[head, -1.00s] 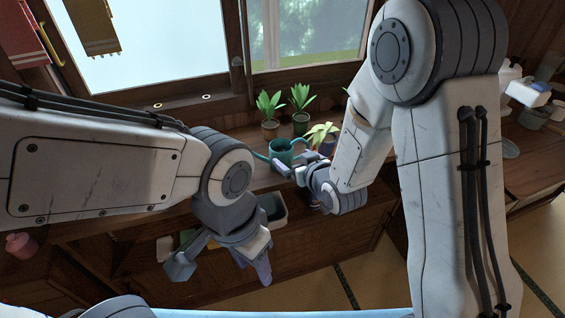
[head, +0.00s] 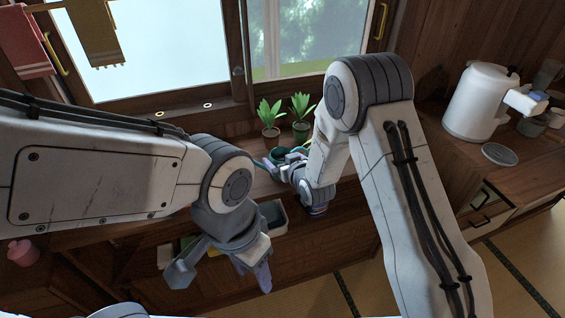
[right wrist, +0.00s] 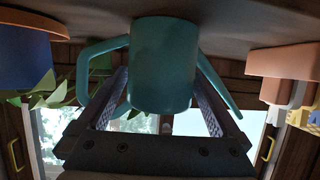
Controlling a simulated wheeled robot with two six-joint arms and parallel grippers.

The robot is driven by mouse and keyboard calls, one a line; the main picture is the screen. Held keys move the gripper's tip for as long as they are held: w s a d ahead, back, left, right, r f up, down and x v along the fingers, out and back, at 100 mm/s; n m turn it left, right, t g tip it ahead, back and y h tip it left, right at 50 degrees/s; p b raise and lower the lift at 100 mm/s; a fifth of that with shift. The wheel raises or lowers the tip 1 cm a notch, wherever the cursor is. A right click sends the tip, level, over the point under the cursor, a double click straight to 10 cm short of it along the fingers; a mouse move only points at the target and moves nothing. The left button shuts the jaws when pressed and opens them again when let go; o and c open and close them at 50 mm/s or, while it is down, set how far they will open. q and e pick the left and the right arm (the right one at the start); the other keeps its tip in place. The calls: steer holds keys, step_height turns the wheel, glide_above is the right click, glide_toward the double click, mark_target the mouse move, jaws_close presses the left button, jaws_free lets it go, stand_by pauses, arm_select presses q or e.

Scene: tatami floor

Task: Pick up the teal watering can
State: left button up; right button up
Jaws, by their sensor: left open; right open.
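The teal watering can (head: 281,153) stands on the wooden sill below the window, mostly hidden behind my right gripper in the head view. In the right wrist view, which is upside down, the can (right wrist: 163,65) fills the middle, its handle on the left and its spout on the right. My right gripper (head: 277,164) is open at the can. Its fingers (right wrist: 163,100) stand on either side of the can's body in the wrist view; I cannot tell whether they touch it. My left gripper (head: 222,276) is open and empty, low in front of the cabinet.
Potted plants (head: 270,120) stand on the sill close behind the can. In the wrist view a blue pot (right wrist: 25,55) and an orange-brown pot (right wrist: 285,62) flank it. A white kettle-like container (head: 476,101) stands on the right counter. A grey bin (head: 273,216) is below the sill.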

steer(key=c, duration=1.4)
steer(key=shift+r, duration=0.1)
